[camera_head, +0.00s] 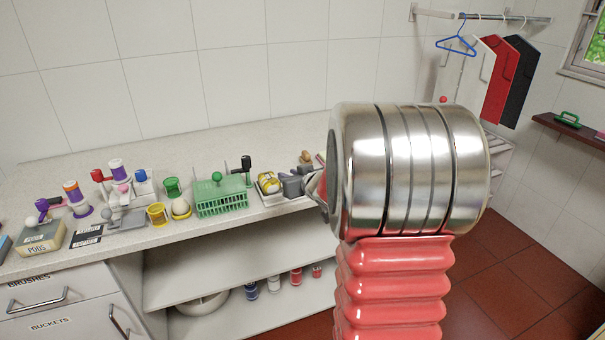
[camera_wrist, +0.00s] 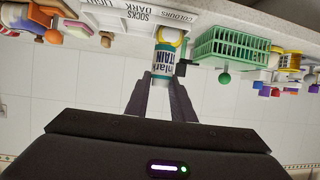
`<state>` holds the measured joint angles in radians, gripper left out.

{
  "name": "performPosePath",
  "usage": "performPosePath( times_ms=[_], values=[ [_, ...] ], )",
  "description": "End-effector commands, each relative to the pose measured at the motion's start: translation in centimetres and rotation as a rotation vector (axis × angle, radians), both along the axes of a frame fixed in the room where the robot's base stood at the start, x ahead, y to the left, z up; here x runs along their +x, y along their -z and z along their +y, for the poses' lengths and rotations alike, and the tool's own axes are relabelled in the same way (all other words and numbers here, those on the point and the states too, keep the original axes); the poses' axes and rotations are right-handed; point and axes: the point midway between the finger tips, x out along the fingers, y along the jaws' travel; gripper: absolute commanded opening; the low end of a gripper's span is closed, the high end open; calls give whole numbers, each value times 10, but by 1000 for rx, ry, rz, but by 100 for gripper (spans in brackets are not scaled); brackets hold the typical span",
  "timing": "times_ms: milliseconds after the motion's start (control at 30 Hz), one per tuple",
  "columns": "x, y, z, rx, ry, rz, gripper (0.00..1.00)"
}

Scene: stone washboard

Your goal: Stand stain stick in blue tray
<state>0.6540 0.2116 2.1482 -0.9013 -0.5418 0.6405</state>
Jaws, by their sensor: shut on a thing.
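The stain stick (camera_wrist: 163,66), a white and teal cylinder with "STAIN" on its label, is between the fingers of my gripper (camera_wrist: 163,86) in the wrist view, which looks upside down. A yellow part shows at its end toward the counter. In the head view my gripper (camera_head: 294,187) is partly hidden behind my arm, beside a yellow and white thing (camera_head: 268,183) that seems to be the stick. I cannot tell whether the stick touches the surface below. No blue tray is clearly visible; a blue piece (camera_head: 4,244) shows at the left edge of the head view.
A green basket (camera_head: 221,198) stands left of my gripper, also in the wrist view (camera_wrist: 232,47). Several cups, spools and boxes crowd the counter (camera_head: 180,236) farther left. A white labelled organiser (camera_wrist: 130,20) is close to the stick. The lower shelf holds several small jars.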

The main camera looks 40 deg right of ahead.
Motion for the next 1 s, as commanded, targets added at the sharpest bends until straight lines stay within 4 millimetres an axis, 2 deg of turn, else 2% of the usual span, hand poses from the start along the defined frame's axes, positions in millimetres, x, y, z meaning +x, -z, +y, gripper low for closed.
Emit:
performPosePath(
  times_ms=[267,500,900,1000],
  values=[
    [20,17,66,2,-10,2,0],
    [31,36,137,1,-39,2,0],
    [31,63,263,0,-143,2,0],
    [29,66,288,1,-173,2,0]
  ],
)
